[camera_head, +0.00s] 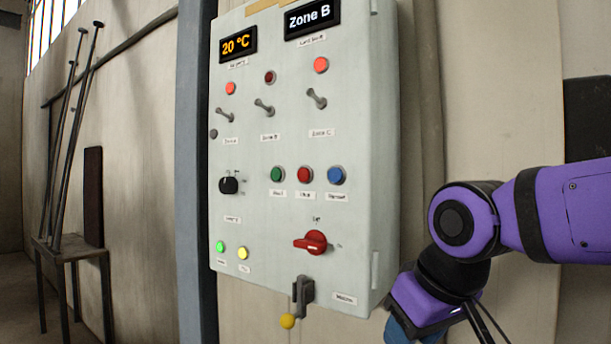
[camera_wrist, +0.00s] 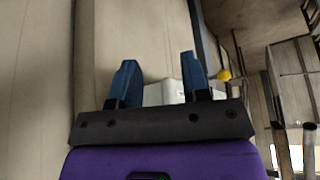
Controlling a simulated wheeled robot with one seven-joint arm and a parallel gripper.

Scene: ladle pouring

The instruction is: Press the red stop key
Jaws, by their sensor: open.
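The red stop key (camera_head: 305,174) is a round red button on the pale control panel (camera_head: 290,125). It sits between a green key (camera_head: 277,174) and a blue key (camera_head: 336,175). My gripper (camera_head: 400,330) is at the lower right of the panel in the head view, partly cut off by the frame's bottom edge. In the wrist view my gripper (camera_wrist: 160,82) shows two blue fingers apart with nothing between them. Part of the panel's pale casing (camera_wrist: 165,93) shows beyond the fingers. The keys are not visible in the wrist view.
A red rotary switch (camera_head: 313,242) and a lever with a yellow ball (camera_head: 287,320) are on the lower panel. Toggle switches (camera_head: 264,107) run above the keys. A small table (camera_head: 70,248) with leaning rods stands at the left.

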